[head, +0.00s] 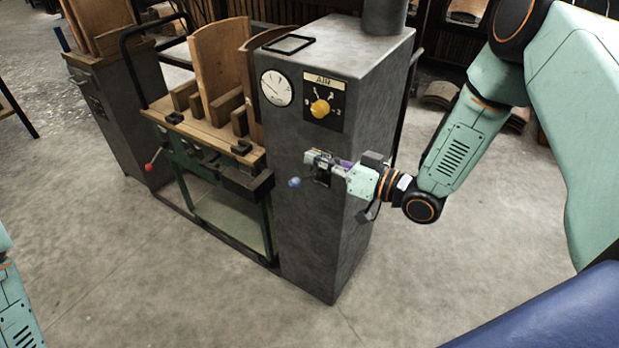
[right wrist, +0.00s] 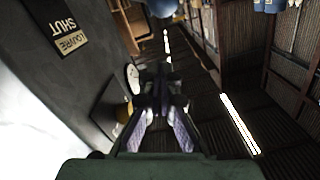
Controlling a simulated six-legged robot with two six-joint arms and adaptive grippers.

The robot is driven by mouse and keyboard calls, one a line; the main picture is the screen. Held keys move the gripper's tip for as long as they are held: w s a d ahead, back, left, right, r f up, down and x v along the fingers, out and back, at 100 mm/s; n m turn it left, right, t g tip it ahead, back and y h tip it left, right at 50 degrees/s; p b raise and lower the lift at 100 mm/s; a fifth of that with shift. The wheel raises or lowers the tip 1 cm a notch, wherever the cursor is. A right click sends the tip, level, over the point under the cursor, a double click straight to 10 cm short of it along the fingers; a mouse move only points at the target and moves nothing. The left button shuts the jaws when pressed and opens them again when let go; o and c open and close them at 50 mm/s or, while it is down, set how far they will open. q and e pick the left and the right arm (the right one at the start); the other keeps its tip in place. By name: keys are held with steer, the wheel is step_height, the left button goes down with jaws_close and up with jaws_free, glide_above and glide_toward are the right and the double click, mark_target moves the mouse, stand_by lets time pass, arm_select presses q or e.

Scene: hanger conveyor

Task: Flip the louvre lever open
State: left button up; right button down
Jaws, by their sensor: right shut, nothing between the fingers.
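The louvre lever's blue ball knob (head: 294,182) sticks out at the front of the grey cabinet (head: 330,240), below the AIR dial. It also shows at the top edge of the right wrist view (right wrist: 162,8), beyond the fingertips. The dark louvre plate (right wrist: 65,36) reads LOUVRE and SHUT upside down; in the head view my gripper partly hides it. My right gripper (head: 325,162) is shut and empty, close in front of the plate, just right of and above the knob. Whether it touches the lever shaft I cannot tell. My left gripper is out of view.
A round gauge (head: 277,88) and a yellow AIR knob (head: 320,108) sit above on the cabinet. A bench with curved wooden boards (head: 220,65) and a red-knobbed lever (head: 149,167) stand to the left. The concrete floor in front is clear.

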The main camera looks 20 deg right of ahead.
mark_target(305, 178)
steer(key=f, duration=0.1)
steer(key=a+f, duration=0.1)
steer(key=a+f+b, duration=0.1)
steer(key=shift+f, duration=0.3)
steer(key=shift+w, duration=0.1)
